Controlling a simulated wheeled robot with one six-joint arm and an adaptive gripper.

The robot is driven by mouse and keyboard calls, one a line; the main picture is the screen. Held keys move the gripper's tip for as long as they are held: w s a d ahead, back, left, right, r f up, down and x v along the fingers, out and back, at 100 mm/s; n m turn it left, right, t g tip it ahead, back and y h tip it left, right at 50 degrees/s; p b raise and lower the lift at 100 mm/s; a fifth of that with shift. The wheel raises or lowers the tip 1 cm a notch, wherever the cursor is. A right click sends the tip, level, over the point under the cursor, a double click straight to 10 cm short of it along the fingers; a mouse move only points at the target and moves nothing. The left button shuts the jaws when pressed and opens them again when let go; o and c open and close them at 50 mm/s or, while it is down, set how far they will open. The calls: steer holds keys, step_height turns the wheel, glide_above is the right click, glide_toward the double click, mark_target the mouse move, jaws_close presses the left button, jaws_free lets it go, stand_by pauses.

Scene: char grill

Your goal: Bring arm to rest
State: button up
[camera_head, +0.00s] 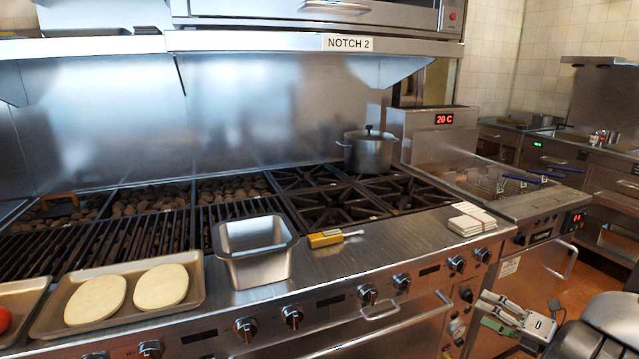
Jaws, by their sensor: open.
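My gripper (517,322) shows at the lower right, in front of the range and low beside its right end. Its jaws are open and I see nothing between them. Part of my arm (605,325) shows at the lower right corner, cut off by the picture's edge. The gripper appears apart from the range front.
The range's front ledge holds a tray (45,326) with two pale rounds, a steel pan (262,275), a yellow-handled tool (325,239) and folded cloths (472,221). A lidded pot (368,152) stands on the burners. A fryer (540,204) is at right. Knobs and handles protrude.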

steer(key=s+a+r+n+g, duration=0.2)
steer(key=s+r+n+g, duration=0.45)
steer(key=n, duration=0.55)
steer(key=s+a+r+n+g, duration=0.3)
steer(key=s+n+g, duration=0.55)
steer(key=n, duration=0.45)
steer(key=s+d+r+n+t+h, duration=0.1)
steer(key=d+r+n+h, duration=0.3)
steer(key=r+n+h, duration=0.6)
steer(key=a+r+n+t+y, duration=0.1)
steer(key=a+r+n+t, duration=0.3)
steer(key=r, duration=0.6)
steer(key=shift+w+a+r+n+t, duration=0.4)
steer(key=shift+a+n, duration=0.45)
steer(key=shift+n, duration=0.35)
